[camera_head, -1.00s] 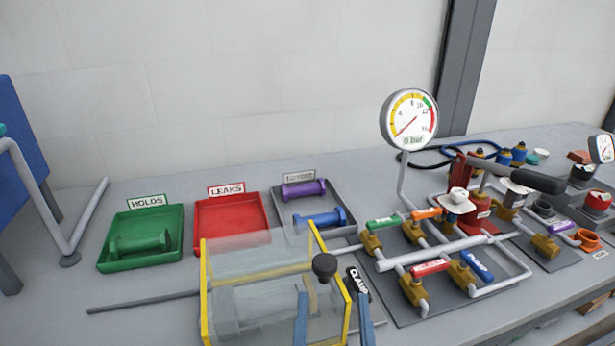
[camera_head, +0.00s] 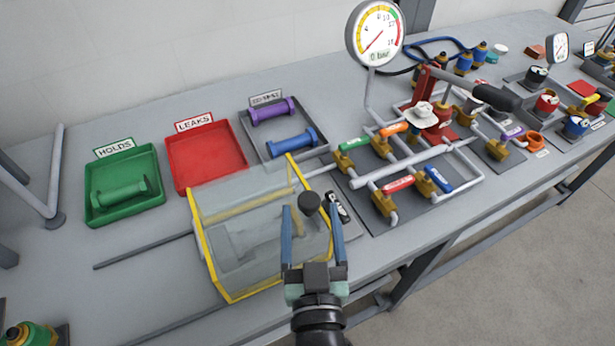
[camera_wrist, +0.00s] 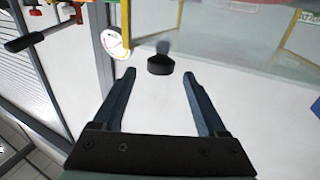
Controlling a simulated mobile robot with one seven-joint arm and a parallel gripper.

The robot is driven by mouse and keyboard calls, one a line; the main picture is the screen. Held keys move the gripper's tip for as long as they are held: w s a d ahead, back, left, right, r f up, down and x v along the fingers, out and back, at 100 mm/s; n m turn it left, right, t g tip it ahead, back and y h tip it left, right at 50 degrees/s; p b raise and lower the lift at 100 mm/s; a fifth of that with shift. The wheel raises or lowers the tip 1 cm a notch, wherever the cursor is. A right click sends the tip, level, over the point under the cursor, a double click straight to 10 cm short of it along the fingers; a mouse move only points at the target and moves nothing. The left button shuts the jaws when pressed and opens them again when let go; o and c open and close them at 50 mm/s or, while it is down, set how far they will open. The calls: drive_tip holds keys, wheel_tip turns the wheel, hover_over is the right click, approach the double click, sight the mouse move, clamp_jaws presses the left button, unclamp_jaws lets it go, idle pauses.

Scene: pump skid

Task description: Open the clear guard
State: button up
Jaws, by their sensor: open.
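The clear guard (camera_head: 250,225) is a see-through box with yellow edges, standing closed on the bench in the head view. A black round knob (camera_head: 309,203) sits at its right edge. My gripper (camera_head: 312,215) is open, with its two blue fingers either side of the knob in the head view. In the wrist view the knob (camera_wrist: 161,65) appears just beyond the fingertips, centred between them and apart from both. The guard's yellow edge (camera_wrist: 288,38) and clear panel show at the upper right there. My gripper (camera_wrist: 158,75) holds nothing.
A green tray (camera_head: 95,208) with a green part, a red empty tray (camera_head: 205,160) and a grey tray (camera_head: 262,152) with purple and blue parts lie behind. The valve manifold (camera_head: 400,175), gauge (camera_head: 374,33) and black-handled pump lever (camera_head: 495,97) stand right of the guard. A grey rod (camera_head: 140,252) extends left.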

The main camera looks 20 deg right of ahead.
drive_tip(key=shift+p+x, duration=0.45)
drive_tip(key=shift+x, duration=3.15)
clamp_jaws()
